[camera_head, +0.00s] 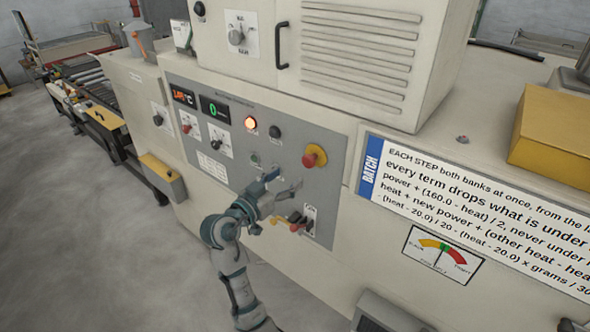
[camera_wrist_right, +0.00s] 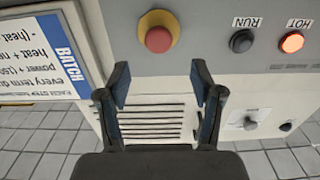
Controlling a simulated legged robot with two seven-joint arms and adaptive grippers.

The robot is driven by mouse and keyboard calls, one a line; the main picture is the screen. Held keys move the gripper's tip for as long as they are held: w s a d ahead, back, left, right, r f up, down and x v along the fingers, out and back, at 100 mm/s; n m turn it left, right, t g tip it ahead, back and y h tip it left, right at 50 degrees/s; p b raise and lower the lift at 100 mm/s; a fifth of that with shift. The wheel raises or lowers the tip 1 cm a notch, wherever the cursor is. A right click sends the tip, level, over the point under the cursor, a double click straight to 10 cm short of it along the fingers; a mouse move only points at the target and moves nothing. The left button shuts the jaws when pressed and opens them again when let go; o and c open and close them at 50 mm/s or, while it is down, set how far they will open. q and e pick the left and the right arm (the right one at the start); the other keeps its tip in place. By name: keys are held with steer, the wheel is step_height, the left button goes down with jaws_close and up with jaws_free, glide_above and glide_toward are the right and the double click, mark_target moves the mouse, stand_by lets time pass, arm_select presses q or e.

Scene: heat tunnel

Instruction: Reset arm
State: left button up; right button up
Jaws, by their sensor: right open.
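My right gripper (camera_head: 284,188) is open and empty in front of the lower part of the grey control panel (camera_head: 232,100). In the right wrist view its two fingers (camera_wrist_right: 163,84) stand apart with nothing between them. The red push knob on a yellow base (camera_head: 314,156) is above and to the right of the gripper in the head view; it also shows in the right wrist view (camera_wrist_right: 159,38), beyond the fingertips. Contact with the panel cannot be told. My left gripper is not in view.
The HOT lamp (camera_wrist_right: 291,42) glows orange; the RUN lamp (camera_wrist_right: 241,41) is dark. Small levers (camera_head: 297,221) sit just below my right gripper. A green display (camera_head: 214,109) reads 0. A gauge (camera_head: 441,254) and BATCH sign (camera_head: 480,205) are to the right. Open floor (camera_head: 70,235) lies left.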

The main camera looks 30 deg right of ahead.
steer(key=shift+v, duration=0.85)
steer(key=shift+f, duration=0.1)
